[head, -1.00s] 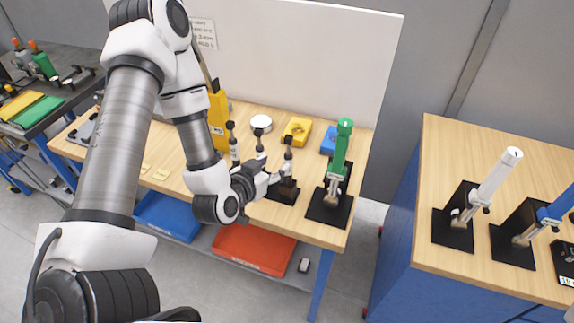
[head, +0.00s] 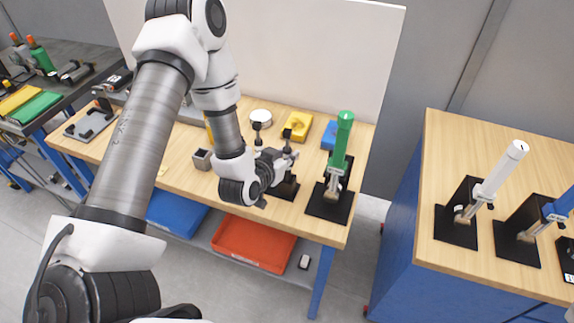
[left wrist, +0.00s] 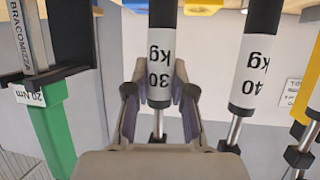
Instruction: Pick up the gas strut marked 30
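The gas strut marked 30 kg (left wrist: 161,72) is a black cylinder with a white label and a silver rod, upside down in the left wrist view. In the head view its dark upper end (head: 287,134) shows above my left gripper (head: 286,160); the rest is mostly hidden by the gripper. My left gripper (left wrist: 160,95) has one finger on each side of this strut, with narrow gaps visible, and looks open around it. The strut marked 40 kg (left wrist: 255,70) stands beside it; its dark top (head: 257,126) shows to the left in the head view. My right gripper is not in view.
A green-handled tool (head: 342,142) on a black stand (head: 328,206) is close on the right of my left gripper. A yellow block (head: 299,125) and a blue block (head: 329,138) lie behind. Another bench (head: 440,140) holds white- and blue-handled tools.

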